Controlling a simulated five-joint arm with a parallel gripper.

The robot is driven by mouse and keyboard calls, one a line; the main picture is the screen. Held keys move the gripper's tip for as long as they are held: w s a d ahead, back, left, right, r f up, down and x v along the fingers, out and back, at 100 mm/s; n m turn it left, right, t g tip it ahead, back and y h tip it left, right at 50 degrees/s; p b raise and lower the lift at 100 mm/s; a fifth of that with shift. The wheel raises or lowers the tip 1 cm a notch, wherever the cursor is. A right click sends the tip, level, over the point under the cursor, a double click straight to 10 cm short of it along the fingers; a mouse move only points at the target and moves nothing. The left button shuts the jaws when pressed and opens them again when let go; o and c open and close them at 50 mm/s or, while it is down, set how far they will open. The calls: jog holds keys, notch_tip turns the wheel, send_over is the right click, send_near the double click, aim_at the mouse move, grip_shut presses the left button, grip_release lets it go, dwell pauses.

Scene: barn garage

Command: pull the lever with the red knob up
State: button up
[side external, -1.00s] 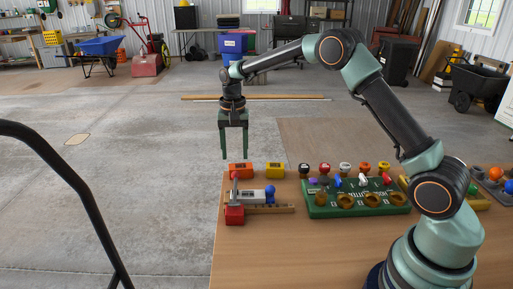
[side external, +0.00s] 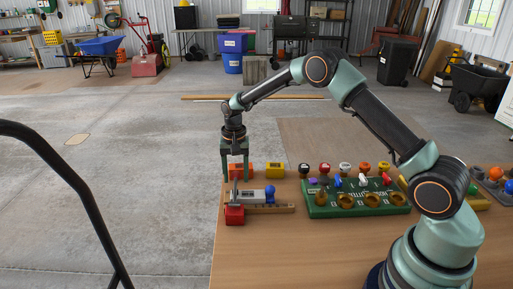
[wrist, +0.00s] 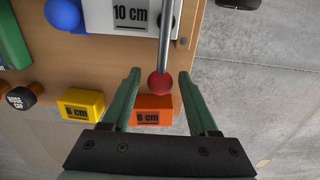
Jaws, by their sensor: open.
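The red knob (wrist: 160,83) sits at the end of a thin grey lever rod (wrist: 165,38) in the wrist view. My gripper (wrist: 158,73) is open, with one finger on each side of the knob and a visible gap on both sides. In the side view my gripper (side external: 235,180) points down over the left end of the lever fixture. The lever rod (side external: 234,193) rises there above a red block (side external: 235,215). The knob is hard to make out in that view, against the orange block and fingers.
An orange block (wrist: 152,117) and a yellow block (wrist: 80,105) stand close by. A blue ball knob (side external: 270,190) is on the same fixture. A green rack (side external: 320,211) with several coloured knobs lies to the right. The front of the table is clear.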

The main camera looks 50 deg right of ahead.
grip_shut()
jog(key=shift+r, duration=1)
jog(key=shift+a+r, duration=0.1)
jog(key=shift+s+a+r, duration=0.15)
jog(key=shift+s+r, duration=0.1)
jog(key=shift+r, duration=0.6)
